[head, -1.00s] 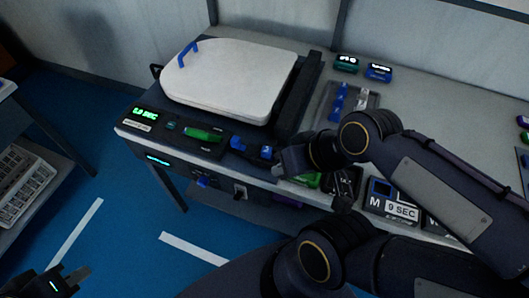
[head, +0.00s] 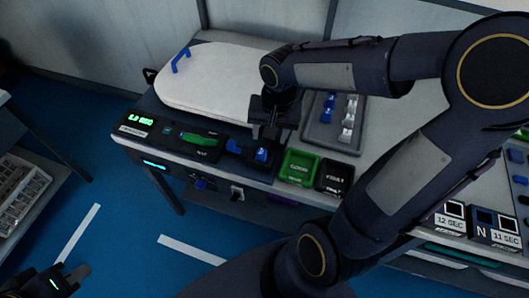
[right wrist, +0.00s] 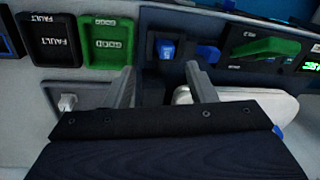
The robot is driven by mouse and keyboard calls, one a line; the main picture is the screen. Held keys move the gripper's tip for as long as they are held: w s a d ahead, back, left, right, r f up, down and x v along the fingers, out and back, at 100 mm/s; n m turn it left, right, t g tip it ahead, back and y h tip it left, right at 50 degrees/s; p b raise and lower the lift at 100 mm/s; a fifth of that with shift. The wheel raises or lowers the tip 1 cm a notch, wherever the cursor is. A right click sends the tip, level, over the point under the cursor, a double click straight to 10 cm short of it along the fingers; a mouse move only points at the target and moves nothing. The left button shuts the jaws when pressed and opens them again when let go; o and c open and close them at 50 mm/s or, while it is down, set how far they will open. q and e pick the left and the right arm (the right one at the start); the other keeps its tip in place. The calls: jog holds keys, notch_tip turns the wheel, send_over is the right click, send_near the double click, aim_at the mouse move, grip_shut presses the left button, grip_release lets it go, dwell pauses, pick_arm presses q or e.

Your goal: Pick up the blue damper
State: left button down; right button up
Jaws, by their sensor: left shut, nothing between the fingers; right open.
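A small blue damper (head: 262,155) sits in a dark slot at the right end of the test fixture's front. It also shows in the right wrist view (right wrist: 166,49), just beyond the fingertips. My right gripper (head: 274,134) hangs over the fixture's front edge, close behind this damper. Its fingers (right wrist: 160,72) are open, with nothing between them. More blue dampers (head: 329,101) lie in a grey tray (head: 321,136), beside pale grey ones (head: 349,115). My left gripper (head: 78,278) is shut and empty, low at the left over the floor.
A white toilet lid (head: 215,75) lies on the fixture behind the gripper. A green lever (head: 199,139) and a blue lever (right wrist: 208,53) are left of the damper in the head view. A green bin (head: 298,168) and a black FAULT bin (head: 333,178) stand to its right.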

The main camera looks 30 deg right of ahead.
aim_at(261, 151)
jog(key=w+f+m, duration=0.1)
jog(key=w+f, duration=0.1)
jog(key=w+f+m+g, duration=0.1)
jog(key=w+f, duration=0.1)
jog(key=f, duration=0.1)
jog(key=shift+w+d+h+p, duration=0.2)
jog(key=shift+w+h+p, duration=0.1)
jog(key=shift+m, duration=0.3)
notch_tip(261, 151, down, 8)
jog(key=shift+s+a+r+p, duration=0.1)
jog(key=shift+a+p, duration=0.05)
jog(key=shift+p, duration=0.4)
grip_shut()
jog(key=shift+r, duration=0.1)
jog(key=shift+r, duration=0.1)
